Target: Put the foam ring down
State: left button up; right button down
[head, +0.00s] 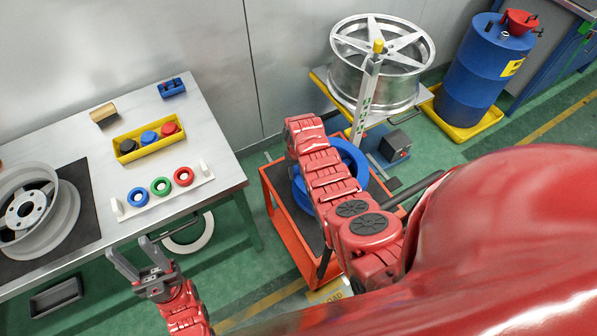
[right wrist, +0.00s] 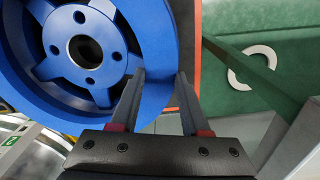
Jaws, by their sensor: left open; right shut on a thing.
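A pale flat ring (head: 207,232), the one that fits the name foam ring, lies on the green floor beside the workbench. The bench hides part of it in the head view. In the right wrist view the ring (right wrist: 240,79) lies partly behind a dark green beam. My left gripper (head: 129,250) is open and empty, left of the ring in the picture and apart from it. My right gripper (right wrist: 160,76) is shut on the rim of a blue spoked wheel (right wrist: 111,17). In the head view my right arm covers part of this wheel (head: 353,158) and hides the gripper.
An orange cart (head: 269,197) is under the blue wheel. The workbench (head: 228,178) holds a silver wheel (head: 65,215), a yellow tray (head: 118,139) and small coloured rings. A silver rim (head: 347,80) stands at the back, with a blue drum (head: 480,75) to its right.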

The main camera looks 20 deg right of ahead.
jog(key=shift+s+f, duration=0.1)
jog(key=shift+c, duration=1.8)
grip_release()
jog(key=r+b, duration=0.2)
jog(key=r, duration=0.6)
jog(key=shift+w+r, duration=0.1)
jog(key=shift+w, duration=0.1)
notch_tip(320, 180, up, 4)
jog(key=shift+s+f+p, duration=0.1)
jog(key=shift+s+p, duration=0.05)
jog(key=shift+p, duration=0.45)
